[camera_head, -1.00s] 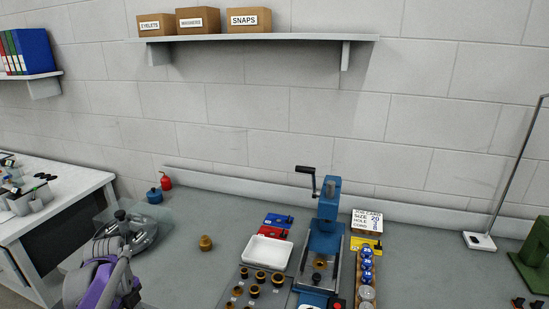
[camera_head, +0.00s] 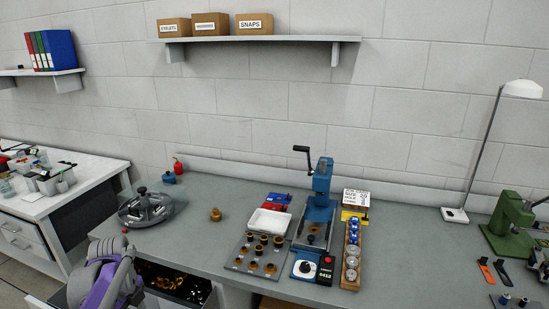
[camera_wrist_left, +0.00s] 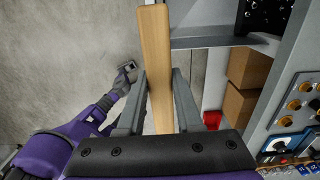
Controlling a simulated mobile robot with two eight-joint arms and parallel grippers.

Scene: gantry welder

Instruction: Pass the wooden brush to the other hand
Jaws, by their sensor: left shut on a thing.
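The wooden brush (camera_wrist_left: 155,62) shows in the left wrist view as a long, flat, light-brown wooden piece. My left gripper (camera_wrist_left: 160,80) is shut on it, with a grey finger on each side. The brush runs up past the fingertips to the picture's top edge; no bristles show. My other arm comes in from the lower left of that view, and its grey right gripper (camera_wrist_left: 126,74) is apart from the brush; its jaws are too small to read. In the head view, only part of my left arm shows at the lower left, and the brush is not seen.
A bench carries a blue hand press (camera_head: 319,200), a white tray (camera_head: 268,223), a die board (camera_head: 238,262) and a round grey carousel (camera_head: 146,208). An open drawer (camera_head: 175,284) with small parts sits below its front edge. Cardboard boxes (camera_wrist_left: 249,68) show right of the brush.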

